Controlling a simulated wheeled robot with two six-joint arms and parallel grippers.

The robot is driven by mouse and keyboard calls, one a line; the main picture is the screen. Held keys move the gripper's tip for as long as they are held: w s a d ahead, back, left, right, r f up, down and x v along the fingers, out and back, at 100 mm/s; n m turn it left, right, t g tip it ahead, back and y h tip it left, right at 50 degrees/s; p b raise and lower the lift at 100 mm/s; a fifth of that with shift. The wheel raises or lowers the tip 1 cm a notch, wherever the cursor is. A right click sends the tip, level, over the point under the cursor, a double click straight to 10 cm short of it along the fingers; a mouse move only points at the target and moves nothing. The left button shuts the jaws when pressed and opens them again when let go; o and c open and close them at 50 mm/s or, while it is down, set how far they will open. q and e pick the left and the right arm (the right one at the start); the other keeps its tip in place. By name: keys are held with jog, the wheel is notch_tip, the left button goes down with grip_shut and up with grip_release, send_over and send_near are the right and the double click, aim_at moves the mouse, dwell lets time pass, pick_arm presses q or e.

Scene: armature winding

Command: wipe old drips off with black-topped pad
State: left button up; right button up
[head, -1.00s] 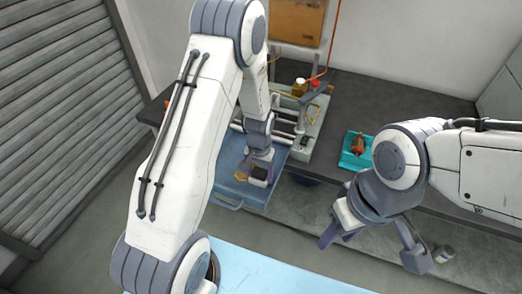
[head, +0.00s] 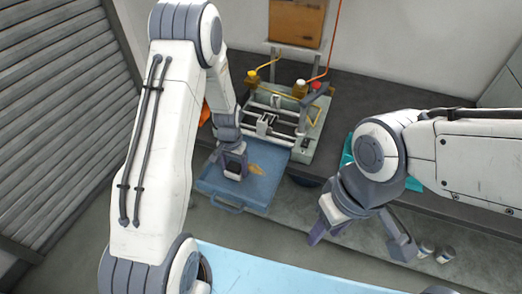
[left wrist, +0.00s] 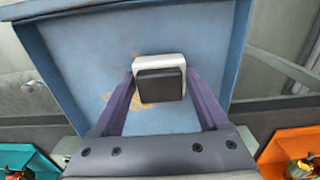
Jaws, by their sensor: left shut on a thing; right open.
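The blue tray (head: 262,186) has a yellowish stain (head: 256,168) on its floor. My left gripper (head: 235,165) is shut on the black-topped pad (left wrist: 160,83) over the tray, left of the stain in the head view. The left wrist view shows the pad's black top and pale body between the fingers. Stain patches (left wrist: 108,97) show beside and above it there. Whether the pad touches the floor is unclear. My right gripper (head: 358,240) is open and empty, right of the tray.
A winding machine (head: 300,140) with yellow and red caps stands behind the tray on the dark bench. A teal tray (head: 346,152) is partly hidden by my right arm. An orange tray (left wrist: 283,146) is at lower right in the wrist view. Small jars (head: 445,254) stand at right.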

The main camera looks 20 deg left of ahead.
pick_arm(q)
jog(key=shift+a, duration=0.4)
notch_tip(320, 180, up, 3)
jog(key=shift+f+p, duration=0.1)
jog(key=shift+p, duration=0.75)
jog(key=shift+r+p, duration=0.3)
jog(key=shift+r, duration=0.1)
jog(key=shift+r+p, duration=0.6)
jog(key=shift+r, duration=0.1)
jog(key=shift+r+p, duration=1.2)
jog(key=shift+r, duration=0.4)
